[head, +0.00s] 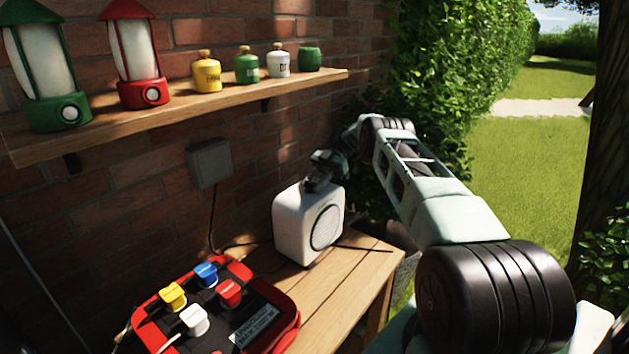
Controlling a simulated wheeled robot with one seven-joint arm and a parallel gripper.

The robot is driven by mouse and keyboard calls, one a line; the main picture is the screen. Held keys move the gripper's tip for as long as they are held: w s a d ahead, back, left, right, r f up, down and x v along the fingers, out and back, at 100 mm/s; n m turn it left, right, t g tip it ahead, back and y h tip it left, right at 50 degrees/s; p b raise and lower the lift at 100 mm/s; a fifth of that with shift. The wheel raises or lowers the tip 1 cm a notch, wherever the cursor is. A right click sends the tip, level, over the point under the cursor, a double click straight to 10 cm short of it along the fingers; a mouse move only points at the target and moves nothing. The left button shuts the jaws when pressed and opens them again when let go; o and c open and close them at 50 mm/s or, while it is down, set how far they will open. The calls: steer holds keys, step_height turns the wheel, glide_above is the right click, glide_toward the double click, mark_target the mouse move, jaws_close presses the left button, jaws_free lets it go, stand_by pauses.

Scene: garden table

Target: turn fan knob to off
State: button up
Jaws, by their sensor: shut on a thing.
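A white box-shaped fan (295,228) with a round dark grille on its right-facing side stands on the wooden table. My arm reaches in from the right, and my gripper (314,186) is at the top of the fan. The jaws are shut on the fan's knob, which is mostly hidden by the gripper. The knob's setting cannot be read from here.
A wooden wall shelf (190,108) above holds a green lantern (45,65), a red lantern (137,55) and several small bottles. A red power box (262,325) with coloured plugs sits at the table's front left. A grey wall box (210,163) has a cable. Hedge (440,70) stands behind my arm.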

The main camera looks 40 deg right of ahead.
stand_by(0.5)
steer(key=o, duration=1)
step_height(320, 180, up, 10)
steer(key=p, duration=0.1)
